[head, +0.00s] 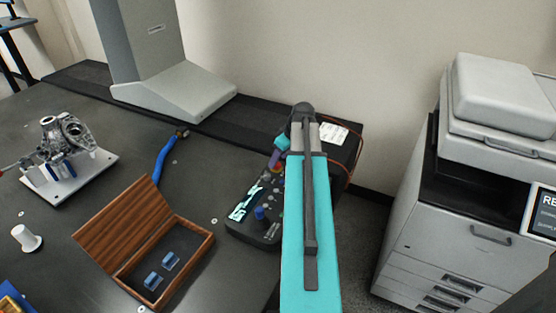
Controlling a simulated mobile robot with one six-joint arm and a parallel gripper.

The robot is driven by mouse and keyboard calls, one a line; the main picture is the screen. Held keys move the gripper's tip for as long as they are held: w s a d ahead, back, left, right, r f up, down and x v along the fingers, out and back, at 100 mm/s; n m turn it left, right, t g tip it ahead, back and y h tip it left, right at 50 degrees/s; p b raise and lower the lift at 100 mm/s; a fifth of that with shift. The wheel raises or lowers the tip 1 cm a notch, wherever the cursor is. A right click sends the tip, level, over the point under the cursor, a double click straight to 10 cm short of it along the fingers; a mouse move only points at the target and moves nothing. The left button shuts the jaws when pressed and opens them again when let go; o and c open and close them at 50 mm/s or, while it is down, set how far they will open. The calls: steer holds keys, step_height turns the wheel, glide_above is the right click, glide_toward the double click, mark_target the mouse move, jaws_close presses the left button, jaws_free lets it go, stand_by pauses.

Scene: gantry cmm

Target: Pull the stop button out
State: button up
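The dark control box (262,232) sits at the right edge of the dark table. It carries a blue-topped joystick (260,213), small buttons and pale teal marks or a display on its left part. A small red spot (277,169) at its far end may be the stop button, but it is too small and too covered to be sure. My teal arm reaches over the right side of the box and hides part of it. My wrist, with a purple part, shows just left of the arm near the red spot. My gripper's fingers cannot be made out.
An open wooden case (205,244) with blue blocks lies left of the box. A grey column (150,50) stands behind, a printer (470,200) right.

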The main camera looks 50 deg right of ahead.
steer(key=shift+x, duration=0.95)
